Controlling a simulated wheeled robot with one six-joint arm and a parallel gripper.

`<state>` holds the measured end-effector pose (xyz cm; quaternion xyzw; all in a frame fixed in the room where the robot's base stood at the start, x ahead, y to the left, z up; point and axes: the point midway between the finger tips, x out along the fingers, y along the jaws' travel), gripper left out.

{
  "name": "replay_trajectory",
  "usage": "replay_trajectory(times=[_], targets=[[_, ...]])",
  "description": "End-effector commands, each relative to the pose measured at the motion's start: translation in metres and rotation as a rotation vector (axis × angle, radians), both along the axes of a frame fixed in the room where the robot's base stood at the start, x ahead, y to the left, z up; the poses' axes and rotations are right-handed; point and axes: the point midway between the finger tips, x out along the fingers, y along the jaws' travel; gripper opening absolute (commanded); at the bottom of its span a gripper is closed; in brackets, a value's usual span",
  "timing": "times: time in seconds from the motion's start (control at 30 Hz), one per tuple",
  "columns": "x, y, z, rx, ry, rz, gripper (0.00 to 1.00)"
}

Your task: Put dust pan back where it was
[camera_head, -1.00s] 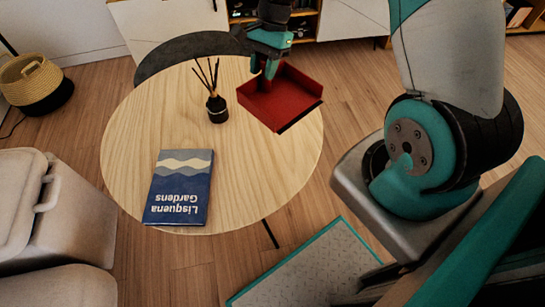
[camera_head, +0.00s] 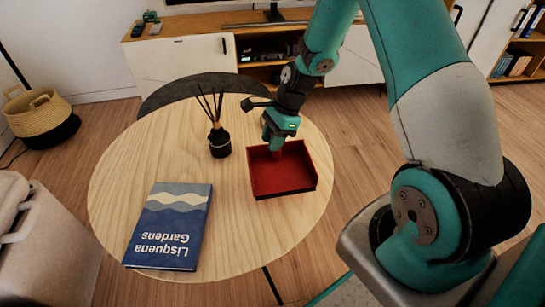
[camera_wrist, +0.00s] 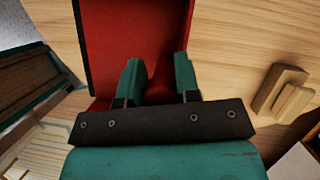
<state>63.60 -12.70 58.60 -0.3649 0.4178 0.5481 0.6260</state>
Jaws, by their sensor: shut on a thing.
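The red dust pan (camera_head: 283,178) is at the right side of the round wooden table (camera_head: 120,165), its open tray facing up and close to level. Whether it touches the tabletop or hangs just above it, I cannot tell. My gripper (camera_head: 277,143) is at its far side, shut on its short red handle. In the wrist view the fingers (camera_wrist: 157,75) close around the handle, and the tray of the dust pan (camera_wrist: 133,28) extends beyond them. The fingers hide part of the handle.
A black reed diffuser (camera_head: 220,142) stands left of the dust pan, near my gripper. A blue book (camera_head: 170,226) lies at the table's front left. A dark curved surface (camera_head: 205,88) borders the table's far edge. A low cabinet (camera_head: 180,68) stands behind.

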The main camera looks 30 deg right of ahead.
Motion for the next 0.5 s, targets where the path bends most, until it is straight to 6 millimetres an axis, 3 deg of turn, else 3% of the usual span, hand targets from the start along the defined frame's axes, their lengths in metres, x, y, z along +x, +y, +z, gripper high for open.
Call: replay_trajectory(times=[0.17,0.4,0.5], targets=[[0.0,0.0,-0.013,0.0,0.001,0.001,0.0],[0.0,0.0,-0.049,0.001,0.001,0.0,0.0],[0.0,0.0,-0.05,0.0,-0.001,0.001,0.0]])
